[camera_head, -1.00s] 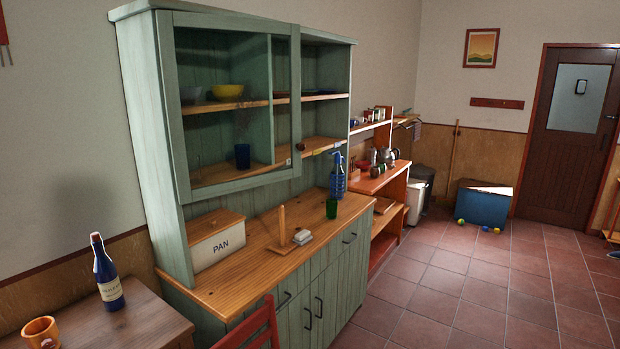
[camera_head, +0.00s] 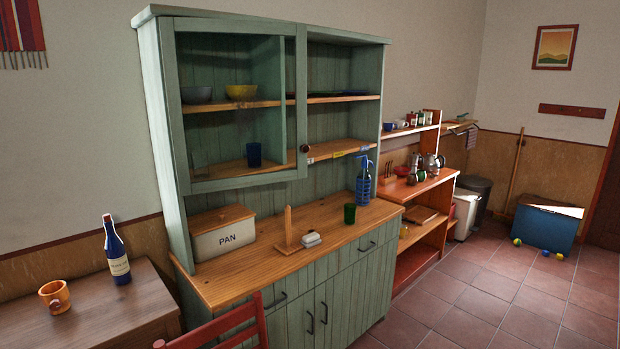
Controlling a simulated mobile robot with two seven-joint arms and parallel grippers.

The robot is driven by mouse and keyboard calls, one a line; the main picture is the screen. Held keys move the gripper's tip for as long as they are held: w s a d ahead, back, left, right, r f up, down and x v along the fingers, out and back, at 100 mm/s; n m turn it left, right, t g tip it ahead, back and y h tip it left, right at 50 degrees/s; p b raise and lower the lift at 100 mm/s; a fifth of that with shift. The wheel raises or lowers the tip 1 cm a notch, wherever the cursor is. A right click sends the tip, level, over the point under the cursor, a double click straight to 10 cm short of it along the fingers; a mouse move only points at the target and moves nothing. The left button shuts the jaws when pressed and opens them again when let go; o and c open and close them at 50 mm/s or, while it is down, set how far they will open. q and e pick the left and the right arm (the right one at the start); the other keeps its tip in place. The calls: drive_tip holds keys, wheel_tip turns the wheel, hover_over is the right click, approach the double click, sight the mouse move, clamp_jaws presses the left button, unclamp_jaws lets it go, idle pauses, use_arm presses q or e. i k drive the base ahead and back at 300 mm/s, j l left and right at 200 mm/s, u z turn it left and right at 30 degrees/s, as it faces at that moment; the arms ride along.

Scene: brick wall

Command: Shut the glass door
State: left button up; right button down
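The glass door (camera_head: 301,110) is on the upper left of a green wooden cabinet (camera_head: 345,70). It has a green frame, a clear pane and a dark round knob (camera_head: 305,148) on its right stile. The stile shows to the right of the upright divider (camera_head: 279,95) behind it, so the door seems to stand a little out from the cabinet, hinged at the left; how far is hard to tell. Bowls and a blue cup (camera_head: 254,155) show through the pane. Neither of my grippers is in view.
On the counter (camera_head: 240,275) stand a PAN box (camera_head: 223,238), a wooden holder, a green cup (camera_head: 350,213) and a blue siphon bottle (camera_head: 363,185). A red chair (camera_head: 225,325) is in front. A side table (camera_head: 110,320) is at left.

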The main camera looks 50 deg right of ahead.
sight(168, 26)
drive_tip(key=k+l, duration=0.1)
drive_tip(key=l, duration=0.25)
drive_tip(key=k+l+u, duration=0.1)
drive_tip(key=l, duration=0.25)
drive_tip(key=k+l, duration=0.15)
drive_tip(key=l, duration=0.7)
drive_tip(key=k+l+u, duration=0.1)
drive_tip(key=l, duration=0.45)
drive_tip(key=l+u, duration=0.15)
drive_tip(key=l, duration=0.9)
